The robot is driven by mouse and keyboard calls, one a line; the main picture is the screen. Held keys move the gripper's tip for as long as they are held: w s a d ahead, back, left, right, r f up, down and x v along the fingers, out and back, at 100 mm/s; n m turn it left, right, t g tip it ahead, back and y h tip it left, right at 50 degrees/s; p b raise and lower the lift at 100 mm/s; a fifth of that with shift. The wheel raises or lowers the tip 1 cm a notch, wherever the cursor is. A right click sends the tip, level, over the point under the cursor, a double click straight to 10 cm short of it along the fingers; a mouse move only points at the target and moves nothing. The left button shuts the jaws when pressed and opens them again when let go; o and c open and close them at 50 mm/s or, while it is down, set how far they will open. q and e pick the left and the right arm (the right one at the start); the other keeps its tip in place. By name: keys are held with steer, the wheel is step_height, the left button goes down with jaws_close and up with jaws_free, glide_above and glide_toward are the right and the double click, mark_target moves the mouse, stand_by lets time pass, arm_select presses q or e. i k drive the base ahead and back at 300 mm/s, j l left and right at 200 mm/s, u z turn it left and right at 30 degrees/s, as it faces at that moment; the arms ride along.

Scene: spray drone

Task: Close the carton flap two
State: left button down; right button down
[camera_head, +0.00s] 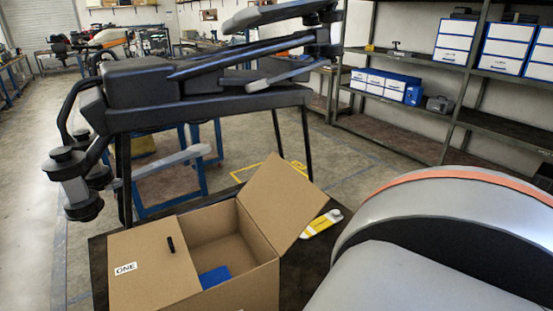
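An open cardboard carton (246,291) stands on a dark table at the bottom centre. Its left flap (150,268), labelled "ONE" and bearing a small black tab, lies about flat over the left part of the opening. Its right flap (284,203) stands raised and tilts outward to the right; no label shows on the side I see. The right part of the opening is uncovered, and a blue item (214,277) shows inside. Neither of my grippers is in view. A large grey part of my own arm fills the lower right.
A yellow and white item (322,224) lies on the dark table (309,262) just right of the raised flap. A large dark drone (200,80) rests on a stand behind the carton. Shelves with blue and white boxes (455,40) stand at the back right.

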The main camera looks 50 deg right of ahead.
mark_target(282, 203)
steer(key=k+l+u, duration=0.1)
steer(key=l, duration=0.2)
steer(key=k+l+u, duration=0.1)
steer(key=l, duration=0.2)
steer(key=k+l+u, duration=0.1)
steer(key=l, duration=0.2)
steer(key=k+l, duration=0.15)
steer(key=l, duration=0.2)
steer(key=k+l, duration=0.2)
steer(key=l, duration=0.15)
steer(key=k+l, duration=0.15)
steer(key=l, duration=0.2)
steer(key=k+l, duration=0.15)
steer(key=l, duration=0.2)
steer(key=k+l+u, duration=0.1)
steer(key=l, duration=0.25)
steer(key=k, duration=0.1)
